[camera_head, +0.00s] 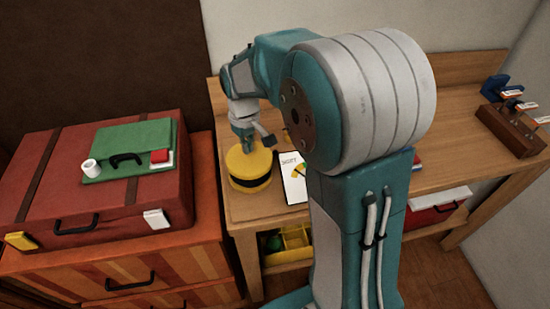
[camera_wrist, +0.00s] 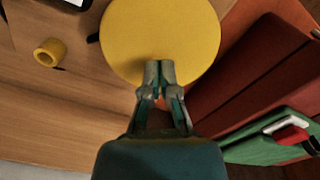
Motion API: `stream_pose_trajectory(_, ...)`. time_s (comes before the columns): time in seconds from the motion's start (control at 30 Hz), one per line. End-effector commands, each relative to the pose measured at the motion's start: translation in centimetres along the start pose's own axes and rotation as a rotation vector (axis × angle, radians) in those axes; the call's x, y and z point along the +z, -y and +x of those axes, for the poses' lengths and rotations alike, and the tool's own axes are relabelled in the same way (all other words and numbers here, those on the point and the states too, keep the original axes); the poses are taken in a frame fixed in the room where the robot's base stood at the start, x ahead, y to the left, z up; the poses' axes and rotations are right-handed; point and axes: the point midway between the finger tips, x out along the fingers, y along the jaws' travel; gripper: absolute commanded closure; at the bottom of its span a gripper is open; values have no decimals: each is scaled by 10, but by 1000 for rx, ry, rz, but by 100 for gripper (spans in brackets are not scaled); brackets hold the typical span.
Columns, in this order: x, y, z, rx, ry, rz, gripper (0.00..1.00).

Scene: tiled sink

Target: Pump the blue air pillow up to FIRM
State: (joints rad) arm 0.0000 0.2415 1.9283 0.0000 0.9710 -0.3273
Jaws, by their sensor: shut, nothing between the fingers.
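A round yellow pump-like drum (camera_head: 250,160) with a black band around its middle stands on the wooden bench. Its flat yellow top fills the upper middle of the wrist view (camera_wrist: 160,30). My gripper (camera_head: 246,146) points down at the drum's top. Its fingertips (camera_wrist: 159,66) are together with nothing between them and overlap the top near its edge. I cannot tell whether they touch it. A white card (camera_head: 294,178) with a dial in yellow and green lies right of the drum; its wording is too small to read surely. I cannot make out the blue air pillow; my arm hides part of the bench.
A red suitcase (camera_head: 60,190) with a green case (camera_head: 130,140) on top stands left of the bench. A yellow ring (camera_wrist: 50,52) lies near the drum. A wooden rack (camera_head: 510,128) is at the bench's right. A yellow tray (camera_head: 290,245) sits below the bench top.

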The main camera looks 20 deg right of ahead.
Motion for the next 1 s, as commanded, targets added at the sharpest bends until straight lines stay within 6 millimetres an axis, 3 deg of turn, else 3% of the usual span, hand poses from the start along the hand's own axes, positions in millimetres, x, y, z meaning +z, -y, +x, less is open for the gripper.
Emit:
stream_pose_trajectory(0.6, 1, 0, 36, -1, 2, 0, 100)
stream_pose_trajectory(1.0, 1, 0, 39, -1, 3, 0, 100)
